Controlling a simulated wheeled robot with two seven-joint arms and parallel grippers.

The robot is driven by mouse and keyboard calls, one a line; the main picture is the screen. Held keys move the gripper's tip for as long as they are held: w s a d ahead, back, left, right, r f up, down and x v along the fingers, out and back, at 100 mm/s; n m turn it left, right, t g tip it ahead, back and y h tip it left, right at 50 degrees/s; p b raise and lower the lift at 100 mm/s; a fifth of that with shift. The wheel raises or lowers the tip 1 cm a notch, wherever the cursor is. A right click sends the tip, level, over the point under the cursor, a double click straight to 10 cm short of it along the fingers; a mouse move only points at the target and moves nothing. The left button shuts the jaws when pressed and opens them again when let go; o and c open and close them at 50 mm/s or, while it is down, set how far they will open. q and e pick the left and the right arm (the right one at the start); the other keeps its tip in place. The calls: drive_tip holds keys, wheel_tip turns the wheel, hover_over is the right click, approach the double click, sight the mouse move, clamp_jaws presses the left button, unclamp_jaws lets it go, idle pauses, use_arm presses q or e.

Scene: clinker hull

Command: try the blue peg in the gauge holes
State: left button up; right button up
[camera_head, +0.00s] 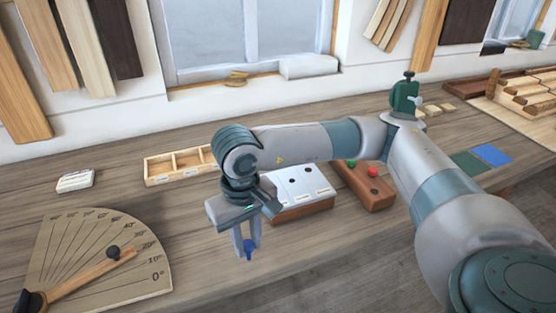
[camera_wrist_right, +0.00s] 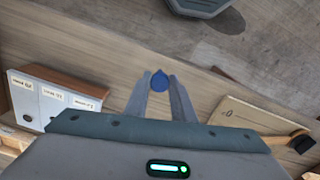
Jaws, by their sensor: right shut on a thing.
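My right gripper (camera_head: 247,240) is shut on the blue peg (camera_head: 249,250), in front of and left of the gauge block. The peg's lower end shows between the fingertips, apart from the block and above the bench. In the wrist view the peg (camera_wrist_right: 159,81) shows between the two fingers. The gauge block (camera_head: 303,208) has a white labelled top with dark holes on a brown wooden body. My right wrist hides its left part. In the wrist view the block (camera_wrist_right: 27,101) stands at the left. My left gripper is not in view.
A wooden holder (camera_head: 378,197) with a red and a green knob stands right of the gauge, partly behind my arm. A divided wooden tray (camera_head: 158,170) lies behind the wrist. An angle board (camera_head: 60,250) lies at the left. The bench between board and gripper is clear.

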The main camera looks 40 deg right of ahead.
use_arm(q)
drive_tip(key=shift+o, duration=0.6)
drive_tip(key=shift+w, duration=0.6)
use_arm(e)
drive_tip(key=shift+w, duration=0.1)
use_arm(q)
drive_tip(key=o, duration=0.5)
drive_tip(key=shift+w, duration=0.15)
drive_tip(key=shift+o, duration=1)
use_arm(e)
drive_tip(key=shift+w+d+r+m, duration=0.15)
drive_tip(key=shift+m, duration=0.65)
drive_tip(key=shift+w+d+m, duration=0.15)
drive_tip(key=shift+w+m, duration=0.1)
drive_tip(key=shift+m, duration=0.45)
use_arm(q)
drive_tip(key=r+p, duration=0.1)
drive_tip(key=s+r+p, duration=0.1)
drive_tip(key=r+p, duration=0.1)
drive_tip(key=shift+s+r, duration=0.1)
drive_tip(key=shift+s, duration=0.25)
use_arm(e)
drive_tip(key=w+d+r+n, duration=0.3)
drive_tip(key=w+d+n, duration=0.3)
drive_tip(key=n, duration=0.5)
drive_tip(key=w+d+r+n, duration=0.3)
drive_tip(key=w+d+n, duration=0.3)
drive_tip(key=d+n, duration=0.3)
drive_tip(key=shift+r+n, duration=0.35)
drive_tip(key=shift+n, duration=0.65)
